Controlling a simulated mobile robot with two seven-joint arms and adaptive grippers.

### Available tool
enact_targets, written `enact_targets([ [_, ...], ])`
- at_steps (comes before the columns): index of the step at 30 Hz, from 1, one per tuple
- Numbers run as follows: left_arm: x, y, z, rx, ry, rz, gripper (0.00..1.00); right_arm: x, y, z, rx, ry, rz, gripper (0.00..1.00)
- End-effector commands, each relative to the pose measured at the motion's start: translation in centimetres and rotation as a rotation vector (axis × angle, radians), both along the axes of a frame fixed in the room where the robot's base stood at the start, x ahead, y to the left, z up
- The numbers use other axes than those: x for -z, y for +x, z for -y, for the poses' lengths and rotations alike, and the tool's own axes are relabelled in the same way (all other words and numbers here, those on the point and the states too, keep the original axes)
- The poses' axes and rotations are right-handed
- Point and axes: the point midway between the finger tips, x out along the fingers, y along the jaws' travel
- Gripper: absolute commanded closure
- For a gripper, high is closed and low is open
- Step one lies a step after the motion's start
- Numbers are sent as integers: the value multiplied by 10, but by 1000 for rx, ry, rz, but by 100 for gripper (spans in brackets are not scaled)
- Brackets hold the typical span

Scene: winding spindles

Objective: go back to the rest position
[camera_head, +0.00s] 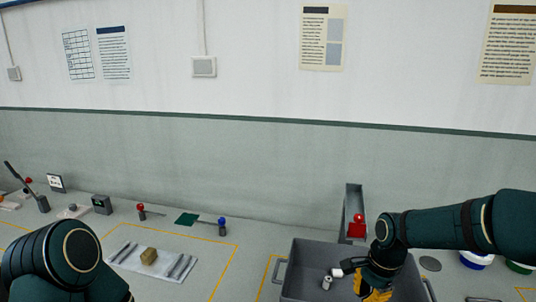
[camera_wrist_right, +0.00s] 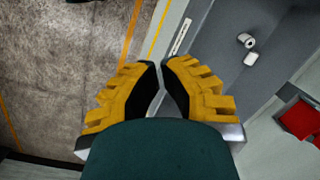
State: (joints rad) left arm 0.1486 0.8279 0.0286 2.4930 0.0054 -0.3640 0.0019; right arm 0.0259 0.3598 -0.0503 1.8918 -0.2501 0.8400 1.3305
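My right arm reaches in from the right in the head view, and its yellow-fingered gripper (camera_head: 374,294) points down over the grey crate (camera_head: 300,262). In the right wrist view the two fingers of this gripper (camera_wrist_right: 161,78) are together at their black pads, with nothing seen between them. Two small white and grey cylinders (camera_head: 327,283) lie in the crate, apart from the gripper; they also show in the right wrist view (camera_wrist_right: 250,58). My left arm shows only as dark links at the lower left, and its gripper is out of the picture.
A narrow grey bin (camera_head: 352,200) with red pieces (camera_head: 357,229) stands behind the crate. A white mat (camera_head: 128,262) with a tan block (camera_head: 149,256) and rods lies at left. Small red and blue-topped fixtures stand along the back. The table between mat and crate is clear.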

Motion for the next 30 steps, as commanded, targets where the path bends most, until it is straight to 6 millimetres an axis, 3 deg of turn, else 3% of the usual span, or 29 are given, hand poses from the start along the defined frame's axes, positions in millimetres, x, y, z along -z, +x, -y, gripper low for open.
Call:
enact_targets([
  [1,9,-1,0,1,1,-2,36,38,-6,-14,-86,24,5,100],
  [5,24,-2,1,3,2,-6,36,119,-25,-51,-327,83,75,100],
  [9,41,-4,2,4,4,-9,36,199,-60,-86,-572,122,167,100],
  [12,52,-4,2,5,6,-11,36,243,-91,-105,-727,128,233,100],
  [15,61,-5,3,6,6,-13,36,275,-120,-118,-856,114,288,100],
  [21,70,-5,3,7,8,-15,36,303,-156,-127,-1015,75,351,100],
  [30,70,-5,3,8,8,-14,36,305,-160,-128,-1046,63,366,100],
])
